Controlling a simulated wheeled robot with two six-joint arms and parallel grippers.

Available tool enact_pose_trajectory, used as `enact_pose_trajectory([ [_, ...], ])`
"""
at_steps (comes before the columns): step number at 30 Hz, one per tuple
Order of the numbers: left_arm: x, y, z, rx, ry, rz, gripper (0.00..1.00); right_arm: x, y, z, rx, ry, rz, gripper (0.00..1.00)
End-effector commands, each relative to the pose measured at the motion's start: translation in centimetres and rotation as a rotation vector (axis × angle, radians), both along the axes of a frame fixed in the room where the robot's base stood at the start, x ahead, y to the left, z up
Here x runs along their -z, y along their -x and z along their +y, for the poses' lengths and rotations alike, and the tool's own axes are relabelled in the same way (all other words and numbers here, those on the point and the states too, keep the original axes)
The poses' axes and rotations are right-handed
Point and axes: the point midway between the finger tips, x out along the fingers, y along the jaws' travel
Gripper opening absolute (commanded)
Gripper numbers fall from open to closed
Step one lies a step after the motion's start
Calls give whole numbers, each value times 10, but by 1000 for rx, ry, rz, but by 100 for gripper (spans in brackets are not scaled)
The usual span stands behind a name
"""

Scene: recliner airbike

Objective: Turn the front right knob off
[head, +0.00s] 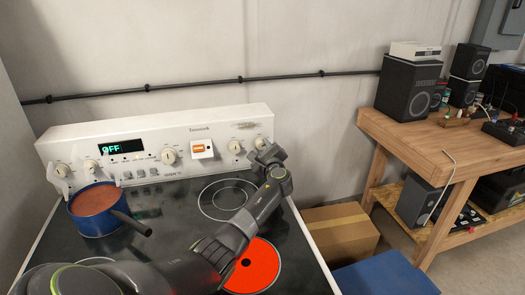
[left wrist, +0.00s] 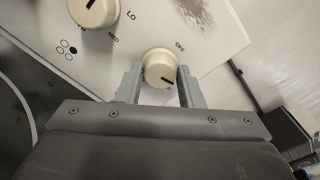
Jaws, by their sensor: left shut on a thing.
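The white stove (head: 150,125) has a back panel with several cream knobs and a green display reading OFF. My left gripper (head: 265,155) is at the right end of this panel. In the left wrist view, its grey fingers (left wrist: 158,88) are shut on the sides of the rightmost knob (left wrist: 160,68). The knob's dark mark points to the lower right, away from the printed OFF at its upper right. The front right burner (head: 255,268) glows red-orange, partly hidden by my left arm. My right gripper is not in view.
A second knob (left wrist: 93,10) lies up and left of the held one in the wrist view. A blue pot (head: 95,222) with orange contents stands on the left of the cooktop. A cardboard box (head: 342,232) and a wooden workbench (head: 445,140) are to the right.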

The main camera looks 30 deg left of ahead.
Motion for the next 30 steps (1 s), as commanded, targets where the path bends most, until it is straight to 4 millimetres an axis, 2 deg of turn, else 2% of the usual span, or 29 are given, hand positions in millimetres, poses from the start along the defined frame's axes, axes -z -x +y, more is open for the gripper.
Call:
enact_pose_trajectory([
  [7,2,0,0,0,3,3,11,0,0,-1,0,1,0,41],
  [8,2,0,0,0,3,3,35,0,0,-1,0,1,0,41],
  [13,1,0,0,0,1,3,55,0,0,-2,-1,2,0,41],
  [23,0,1,-2,0,0,2,55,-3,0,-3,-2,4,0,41],
  [30,-4,19,-23,2,3,2,55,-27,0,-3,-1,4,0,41],
])
